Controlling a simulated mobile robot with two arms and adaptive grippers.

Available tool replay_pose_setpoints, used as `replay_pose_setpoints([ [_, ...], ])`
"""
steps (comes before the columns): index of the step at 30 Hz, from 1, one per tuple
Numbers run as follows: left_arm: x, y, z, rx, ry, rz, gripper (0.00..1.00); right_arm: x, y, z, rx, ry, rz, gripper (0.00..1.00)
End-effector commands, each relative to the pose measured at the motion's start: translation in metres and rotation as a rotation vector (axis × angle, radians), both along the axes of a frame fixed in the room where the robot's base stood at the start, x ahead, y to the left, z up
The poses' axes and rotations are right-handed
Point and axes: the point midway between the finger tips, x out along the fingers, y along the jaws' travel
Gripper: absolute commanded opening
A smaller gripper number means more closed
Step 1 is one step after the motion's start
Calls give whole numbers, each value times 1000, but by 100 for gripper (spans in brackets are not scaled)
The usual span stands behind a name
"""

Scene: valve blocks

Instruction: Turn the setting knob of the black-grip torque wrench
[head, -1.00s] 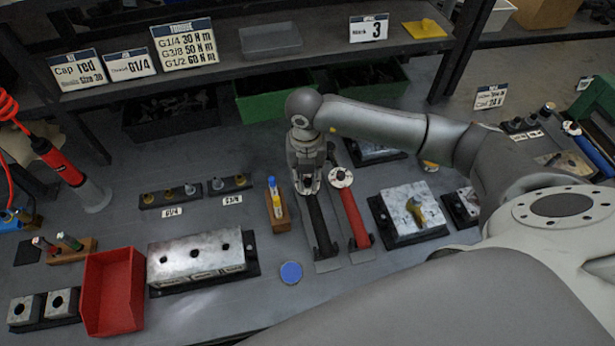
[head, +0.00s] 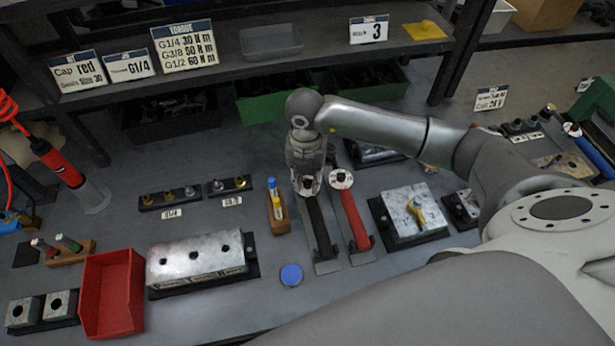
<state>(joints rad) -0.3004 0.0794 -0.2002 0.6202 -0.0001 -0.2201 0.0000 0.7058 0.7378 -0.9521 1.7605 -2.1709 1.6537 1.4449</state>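The black-grip torque wrench (head: 318,228) lies on a grey holder on the bench, its black grip pointing toward me. My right gripper (head: 308,186) is directly over the far end of this wrench, pointing down. The gripper hides that end and the setting knob, and its fingers are too small and covered to tell whether they are open or shut. The red-grip torque wrench (head: 355,218) lies close to the right of it, with a round pale head at its far end. My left gripper is not in view.
A wooden block with blue and yellow pens (head: 277,210) stands just left of the wrench. A metal block (head: 197,262), a red bin (head: 112,292) and a blue disc (head: 291,274) are nearer me. A valve block (head: 412,212) sits right. The shelf (head: 300,62) is behind.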

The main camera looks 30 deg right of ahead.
Motion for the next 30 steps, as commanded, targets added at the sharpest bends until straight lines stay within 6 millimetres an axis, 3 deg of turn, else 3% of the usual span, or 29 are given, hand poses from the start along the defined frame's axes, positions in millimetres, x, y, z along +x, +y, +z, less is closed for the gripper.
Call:
replay_pose_setpoints([
  [3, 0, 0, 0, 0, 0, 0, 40, 0, 0, 0, 0, 0, 1, 42],
  [14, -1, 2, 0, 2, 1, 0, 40, 0, 0, 5, 0, 0, 1, 42],
  [30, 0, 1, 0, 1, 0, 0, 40, 2, 1, 104, 0, -2, 1, 42],
])
